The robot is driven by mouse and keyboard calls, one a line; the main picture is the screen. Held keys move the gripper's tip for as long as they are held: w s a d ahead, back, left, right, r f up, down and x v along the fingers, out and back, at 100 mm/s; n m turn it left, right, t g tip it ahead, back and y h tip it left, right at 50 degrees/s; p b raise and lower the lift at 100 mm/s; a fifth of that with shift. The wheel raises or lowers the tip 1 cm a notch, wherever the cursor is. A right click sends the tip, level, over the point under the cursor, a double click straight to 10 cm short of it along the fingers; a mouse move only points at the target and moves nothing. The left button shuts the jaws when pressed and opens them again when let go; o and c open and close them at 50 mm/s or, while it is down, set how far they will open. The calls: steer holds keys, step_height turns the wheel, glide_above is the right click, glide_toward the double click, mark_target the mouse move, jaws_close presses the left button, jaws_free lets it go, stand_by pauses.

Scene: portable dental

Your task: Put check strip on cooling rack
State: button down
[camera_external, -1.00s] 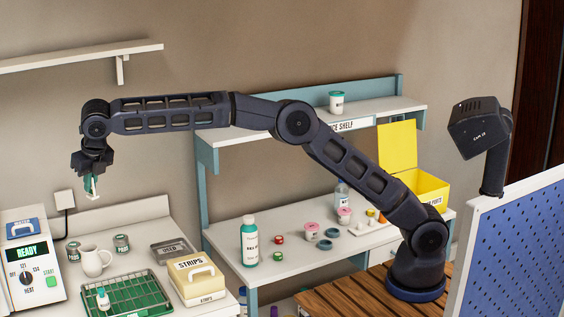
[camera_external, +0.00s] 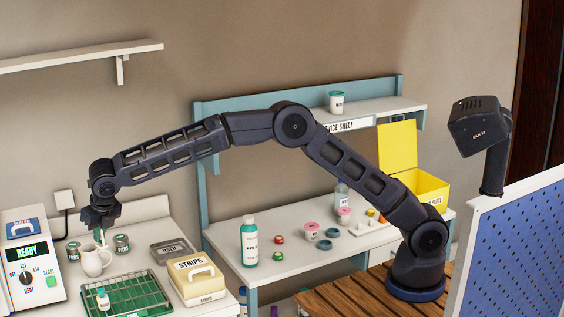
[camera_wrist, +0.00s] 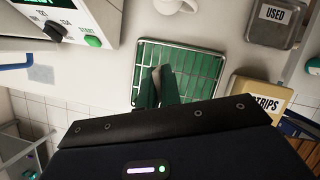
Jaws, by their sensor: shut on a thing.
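My gripper (camera_external: 102,231) is shut on the check strip (camera_external: 102,238), a small pale piece that shows just under the fingers. In the wrist view, my green gripper fingers (camera_wrist: 160,86) are close together in front of the rack, and the strip is hard to make out between them. The cooling rack (camera_external: 145,293) is a wire grid over a green tray on the left counter. It also shows in the wrist view (camera_wrist: 207,66). My gripper is above and behind the rack in the external view, near the white mug, with the strip clear of the grid.
The STRIPS box (camera_external: 197,285) and USED tray (camera_external: 170,252) are right. The READY machine (camera_external: 30,265) is left.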

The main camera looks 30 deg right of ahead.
step_height(320, 180, down, 14)
steer(key=shift+f, duration=0.1)
stand_by(0.5)
steer(key=shift+f, duration=0.15)
steer(key=c, duration=1.6)
jaws_free()
steer(key=v, duration=1.2)
steer(key=shift+s, duration=0.1)
